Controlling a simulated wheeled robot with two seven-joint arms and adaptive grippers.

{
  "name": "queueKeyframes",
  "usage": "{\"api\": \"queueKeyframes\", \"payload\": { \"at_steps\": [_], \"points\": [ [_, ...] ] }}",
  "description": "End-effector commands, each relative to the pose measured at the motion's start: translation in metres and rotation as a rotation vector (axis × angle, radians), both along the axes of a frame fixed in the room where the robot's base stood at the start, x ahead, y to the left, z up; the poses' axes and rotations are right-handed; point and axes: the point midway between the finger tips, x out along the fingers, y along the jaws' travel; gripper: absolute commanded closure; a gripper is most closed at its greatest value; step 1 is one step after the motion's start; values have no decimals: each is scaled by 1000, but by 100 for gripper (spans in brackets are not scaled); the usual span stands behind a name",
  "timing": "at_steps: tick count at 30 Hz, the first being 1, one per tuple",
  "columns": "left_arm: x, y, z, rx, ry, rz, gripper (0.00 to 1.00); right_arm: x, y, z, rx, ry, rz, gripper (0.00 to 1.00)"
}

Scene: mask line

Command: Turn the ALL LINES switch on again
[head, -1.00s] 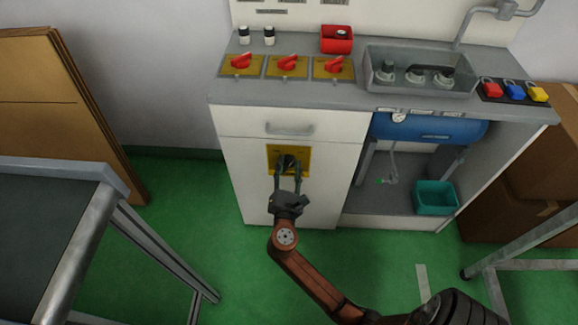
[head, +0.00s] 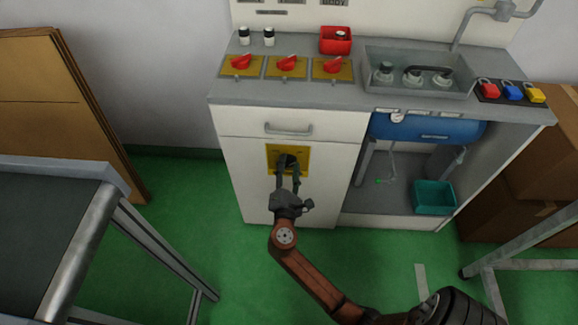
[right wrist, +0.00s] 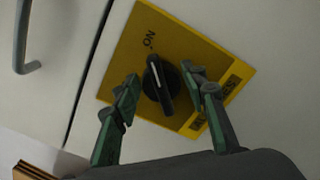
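The ALL LINES switch is a black knob (right wrist: 159,88) on a yellow plate (right wrist: 190,55) on the white cabinet door; the plate also shows in the head view (head: 273,152). In the right wrist view the knob's white mark points roughly towards the word ON. Lettering at the plate's right edge is partly hidden by a finger. My right gripper (right wrist: 163,94) is at the plate, one finger on each side of the knob, with gaps showing; it also shows in the head view (head: 288,180). Contact cannot be told. My left gripper is not in view.
A drawer handle (head: 289,129) is above the plate. A teal bin (head: 434,197) is on the lower shelf. A table (head: 50,230) stands at left.

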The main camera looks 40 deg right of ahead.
Motion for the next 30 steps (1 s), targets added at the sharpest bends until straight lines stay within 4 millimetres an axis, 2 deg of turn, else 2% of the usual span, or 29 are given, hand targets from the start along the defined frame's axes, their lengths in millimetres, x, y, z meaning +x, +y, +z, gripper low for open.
{"api": "queueKeyframes", "payload": {
  "at_steps": [5, 16, 20, 30],
  "points": [
    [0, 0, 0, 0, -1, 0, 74, 0, 0, 0, -1, 0, 1, 46],
    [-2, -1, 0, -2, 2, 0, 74, -4, 5, 0, -2, 1, 1, 46],
    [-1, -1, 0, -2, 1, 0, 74, -16, 20, -1, 1, 2, 2, 46],
    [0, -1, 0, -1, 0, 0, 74, -61, 71, 0, 0, 2, 0, 46]
  ]
}}
